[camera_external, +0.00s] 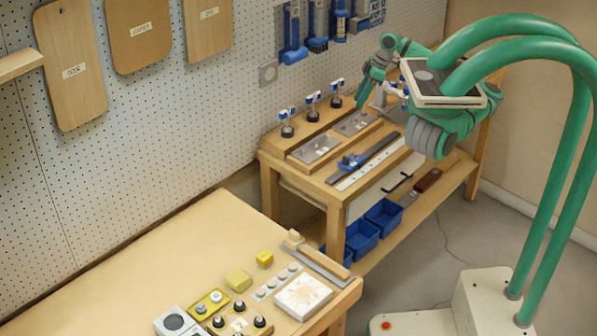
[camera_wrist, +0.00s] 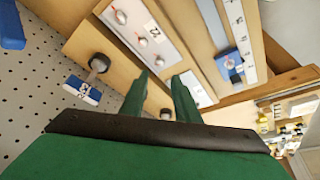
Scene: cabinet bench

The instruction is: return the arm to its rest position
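My green gripper (camera_external: 368,80) is raised over the back part of the wooden cabinet bench (camera_external: 272,182), above the row of tagged posts. In the wrist view its two green fingers (camera_wrist: 160,92) stand apart, with only bench surface showing between them. I see nothing held. My green arm curves from the right to the gripper, and its wrist hides part of the bench's right end.
Blue-tagged posts (camera_external: 312,104) stand along the back of the bench. Metal plates (camera_external: 315,148) and a ruler with a blue slider (camera_external: 352,160) lie in front. Blue bins (camera_external: 361,236) sit below. Tools (camera_external: 293,35) hang on the pegboard. A cluttered table (camera_external: 130,268) is front left.

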